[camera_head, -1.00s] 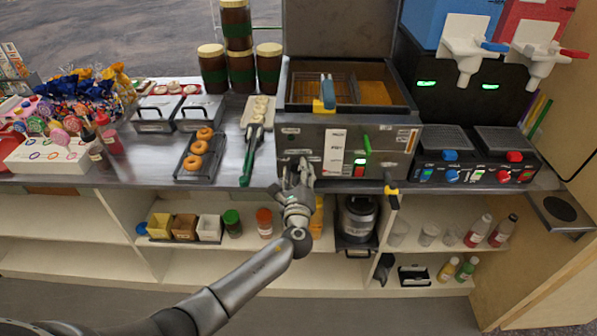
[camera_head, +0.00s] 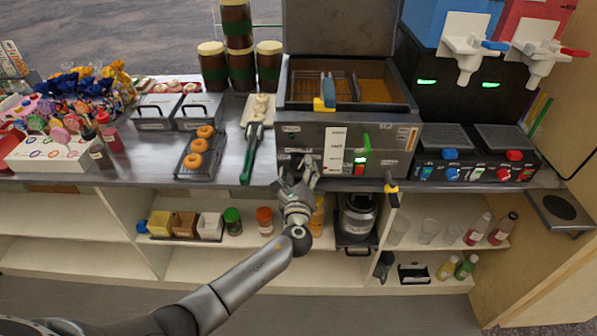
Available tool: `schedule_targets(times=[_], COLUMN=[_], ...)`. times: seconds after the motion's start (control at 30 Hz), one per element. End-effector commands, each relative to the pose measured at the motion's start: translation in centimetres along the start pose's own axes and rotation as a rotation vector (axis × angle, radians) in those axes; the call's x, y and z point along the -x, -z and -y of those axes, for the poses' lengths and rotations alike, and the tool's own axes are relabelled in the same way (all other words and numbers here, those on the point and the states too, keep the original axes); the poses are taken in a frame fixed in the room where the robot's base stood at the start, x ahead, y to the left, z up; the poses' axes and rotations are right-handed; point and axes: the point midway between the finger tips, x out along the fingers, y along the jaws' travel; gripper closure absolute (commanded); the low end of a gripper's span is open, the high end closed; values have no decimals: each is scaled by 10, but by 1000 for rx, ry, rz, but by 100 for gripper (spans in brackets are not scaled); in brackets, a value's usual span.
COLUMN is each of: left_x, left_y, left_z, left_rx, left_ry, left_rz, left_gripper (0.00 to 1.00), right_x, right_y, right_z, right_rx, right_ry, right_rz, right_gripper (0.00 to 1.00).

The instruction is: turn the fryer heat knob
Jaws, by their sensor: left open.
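The steel fryer (camera_head: 392,161) stands at the counter's front edge, with a basket with a blue handle (camera_head: 327,90) in its open top. Its front panel has a white label, a green light or lever (camera_head: 366,146) and a red switch (camera_head: 360,169). I cannot make out the heat knob; my gripper covers part of the panel's lower left. My left gripper (camera_head: 298,166) is open, fingers pointing up at that lower left part of the fryer front. I see nothing between the fingers, and cannot tell whether they touch the panel. My right gripper is not in view.
Green-handled tongs (camera_head: 249,156) and a doughnut tray (camera_head: 180,171) lie left of the fryer. A drinks dispenser (camera_head: 440,171) with blue and red knobs stands to the right. A yellow-and-black handle (camera_head: 391,189) hangs at the counter edge. Shelves below hold jars and bottles.

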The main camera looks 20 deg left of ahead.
Motion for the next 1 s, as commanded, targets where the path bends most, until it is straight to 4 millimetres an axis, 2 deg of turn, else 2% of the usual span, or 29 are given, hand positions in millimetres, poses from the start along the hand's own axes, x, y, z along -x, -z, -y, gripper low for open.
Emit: schedule_targets(times=[0.23,0.37,0.8,1.0], left_x=[3,15,97,117], left_y=[0,1,1,0], left_z=[0,0,0,0], left_rx=[1,0,1,0], left_ry=[1,0,0,0], left_rz=[0,-1,-2,-1], left_gripper=[38,38,38,38], right_x=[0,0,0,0], right_y=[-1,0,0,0], right_z=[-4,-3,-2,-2], right_rx=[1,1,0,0], right_ry=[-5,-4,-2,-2], right_rz=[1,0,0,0], right_gripper=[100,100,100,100])
